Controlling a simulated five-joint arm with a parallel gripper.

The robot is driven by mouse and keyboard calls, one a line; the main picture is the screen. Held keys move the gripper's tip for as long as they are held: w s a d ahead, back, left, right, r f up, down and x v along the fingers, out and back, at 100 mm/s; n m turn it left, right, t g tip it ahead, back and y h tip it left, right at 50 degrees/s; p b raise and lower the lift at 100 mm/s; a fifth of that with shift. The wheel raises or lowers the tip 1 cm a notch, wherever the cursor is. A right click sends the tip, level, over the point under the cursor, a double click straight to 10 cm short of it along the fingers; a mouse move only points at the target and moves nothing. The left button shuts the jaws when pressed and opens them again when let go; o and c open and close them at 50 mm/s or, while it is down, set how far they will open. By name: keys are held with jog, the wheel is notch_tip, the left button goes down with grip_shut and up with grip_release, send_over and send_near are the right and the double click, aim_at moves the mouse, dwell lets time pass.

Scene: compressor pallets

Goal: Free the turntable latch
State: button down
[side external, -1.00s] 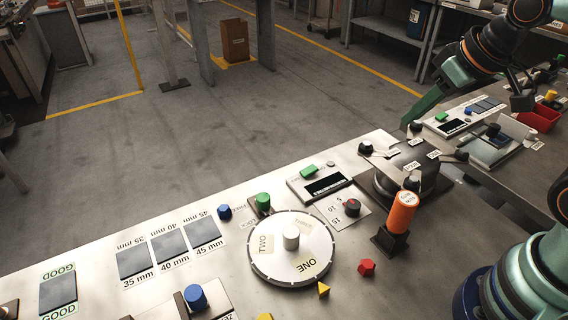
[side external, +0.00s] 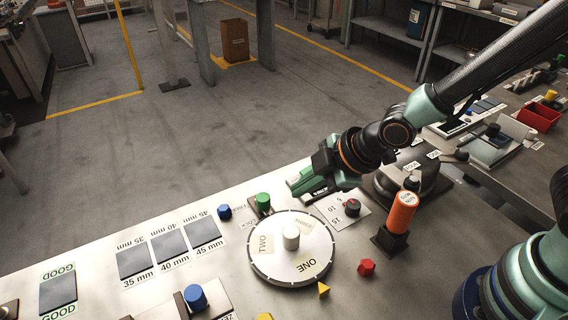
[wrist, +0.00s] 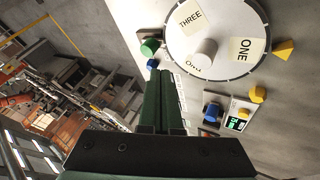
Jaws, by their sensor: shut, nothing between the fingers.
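The white round turntable (side external: 275,262) has a white centre knob and labels ONE, TWO and THREE; it also shows in the wrist view (wrist: 180,45). The green latch knob (side external: 263,200) stands on a small plate at the turntable's far-left edge, with small lettering beside it, partly readable as LOCK. In the wrist view the green knob (wrist: 150,47) lies beyond my fingertips, beside the disc. My gripper (side external: 292,184) is shut and empty, to the right of the green knob and apart from it. Its closed green fingers also show in the wrist view (wrist: 161,76).
A blue button (side external: 224,212) sits just left of the green knob. A dial (side external: 352,207) and an orange cylinder (side external: 402,212) stand to the right. A red piece (side external: 367,267) and a yellow wedge (side external: 323,289) lie near the turntable. Grey gauge pads (side external: 170,247) lie left.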

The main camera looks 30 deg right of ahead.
aim_at(261, 195)
jog(key=shift+a+f, duration=0.1)
dwell(0.3)
jog(key=shift+x, duration=4.95)
jog(key=shift+w, duration=1.9)
jog(key=shift+s+r, duration=0.15)
jog(key=shift+r, duration=0.45)
jog(key=v, duration=0.9)
jog(key=shift+s+f, duration=0.2)
jog(key=shift+s, duration=0.15)
